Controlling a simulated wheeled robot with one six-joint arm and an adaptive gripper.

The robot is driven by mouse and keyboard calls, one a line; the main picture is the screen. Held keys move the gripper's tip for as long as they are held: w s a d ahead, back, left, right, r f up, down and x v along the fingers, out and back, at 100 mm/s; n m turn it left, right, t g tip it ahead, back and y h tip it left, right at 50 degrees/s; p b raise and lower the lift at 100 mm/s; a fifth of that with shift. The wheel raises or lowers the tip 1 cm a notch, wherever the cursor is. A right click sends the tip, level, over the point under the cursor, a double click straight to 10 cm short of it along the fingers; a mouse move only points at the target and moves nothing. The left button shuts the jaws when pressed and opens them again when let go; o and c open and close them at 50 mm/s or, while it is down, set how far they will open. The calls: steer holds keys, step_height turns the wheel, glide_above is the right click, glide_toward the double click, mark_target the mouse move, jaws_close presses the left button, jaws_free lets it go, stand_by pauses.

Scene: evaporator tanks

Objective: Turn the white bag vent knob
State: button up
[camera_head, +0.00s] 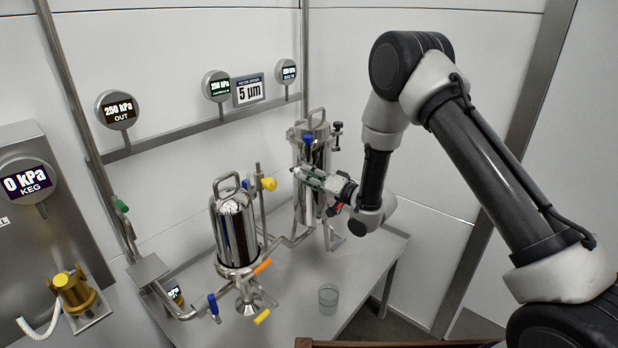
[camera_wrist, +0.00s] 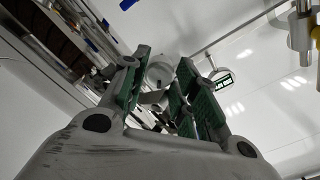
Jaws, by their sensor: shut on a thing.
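The white bag vent knob (camera_wrist: 160,71) shows in the wrist view as a pale round piece between the green-padded fingers. My gripper (camera_head: 308,178) is at the front of the rear steel filter housing (camera_head: 318,150), on its upper half. In the wrist view my gripper (camera_wrist: 164,80) has a finger on each side of the knob and is shut on it. In the head view the fingers hide the knob, so its turned angle cannot be told.
A front steel housing (camera_head: 236,232) with blue, yellow and orange handles stands left of my gripper. A glass beaker (camera_head: 328,296) stands on the steel table (camera_head: 362,262). Gauges (camera_head: 217,86) line the wall behind. The table's right side is clear.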

steer(key=o, duration=0.7)
steer(key=shift+o, duration=0.2)
steer(key=shift+d, duration=0.1)
steer(key=v, duration=1.2)
